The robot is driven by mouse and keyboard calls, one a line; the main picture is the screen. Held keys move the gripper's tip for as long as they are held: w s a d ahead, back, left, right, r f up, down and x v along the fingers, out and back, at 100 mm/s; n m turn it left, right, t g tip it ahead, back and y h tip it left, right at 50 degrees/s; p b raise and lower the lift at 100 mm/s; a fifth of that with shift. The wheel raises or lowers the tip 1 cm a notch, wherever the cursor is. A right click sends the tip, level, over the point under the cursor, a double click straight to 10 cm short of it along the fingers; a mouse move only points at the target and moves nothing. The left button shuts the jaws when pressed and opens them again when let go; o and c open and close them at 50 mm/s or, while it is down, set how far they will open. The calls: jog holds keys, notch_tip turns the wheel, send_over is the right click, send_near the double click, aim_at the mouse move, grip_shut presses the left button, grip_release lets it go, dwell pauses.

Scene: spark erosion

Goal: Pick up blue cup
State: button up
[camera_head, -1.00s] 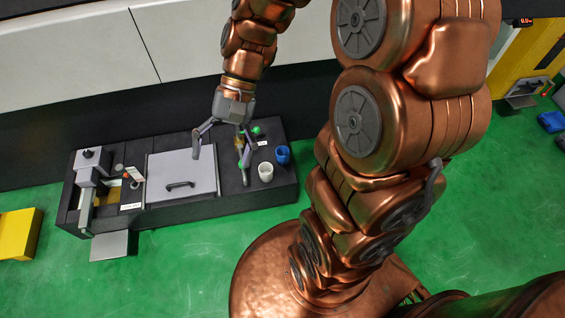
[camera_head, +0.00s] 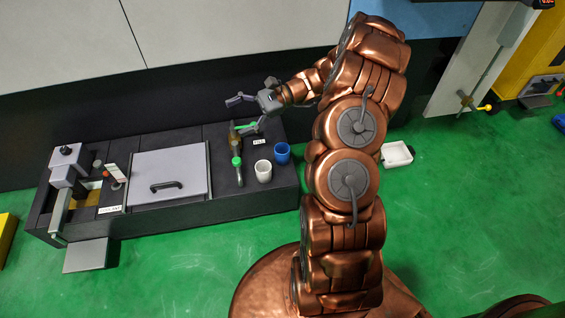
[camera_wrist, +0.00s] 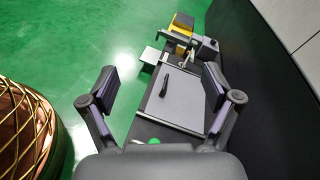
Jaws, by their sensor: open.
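The blue cup (camera_head: 282,153) stands upright at the right end of the dark bench, just right of and behind a white cup (camera_head: 263,171). My gripper (camera_head: 240,115) is open and empty, above the back of the bench, up and left of the blue cup and apart from it. Its fingers point left in the head view. In the wrist view my gripper (camera_wrist: 160,88) shows its two fingers spread wide with nothing between them close by. The blue cup does not show in the wrist view.
A green-ended tool (camera_head: 237,160) lies left of the cups. A grey lidded panel (camera_head: 168,172) with a black handle fills the bench (camera_head: 255,201) middle. A grey device (camera_head: 68,165) stands at its left end. A white tray (camera_head: 396,154) sits on the green floor to the right.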

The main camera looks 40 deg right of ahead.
jog(key=w+d+f+m+t+b, duration=0.2)
jog(key=d+f+m+t+b, duration=0.3)
jog(key=d+f, duration=0.8)
jog(key=m+t+h+b, duration=0.4)
jog(key=m+t+b, duration=0.1)
jog(key=m+b, duration=0.1)
send_near(282, 149)
notch_tip(282, 149, up, 3)
jog(key=a, duration=0.3)
jog(key=shift+w+a+f+t+b, duration=0.1)
jog(key=shift+w+a+t+b, duration=0.2)
jog(key=shift+w+a+b, duration=0.6)
jog(key=b+x, duration=0.1)
jog(key=x, duration=0.3)
jog(key=shift+w+a, duration=0.2)
jog(key=shift+a, duration=0.15)
jog(key=c, duration=1.2)
jog(key=shift+c, duration=0.2)
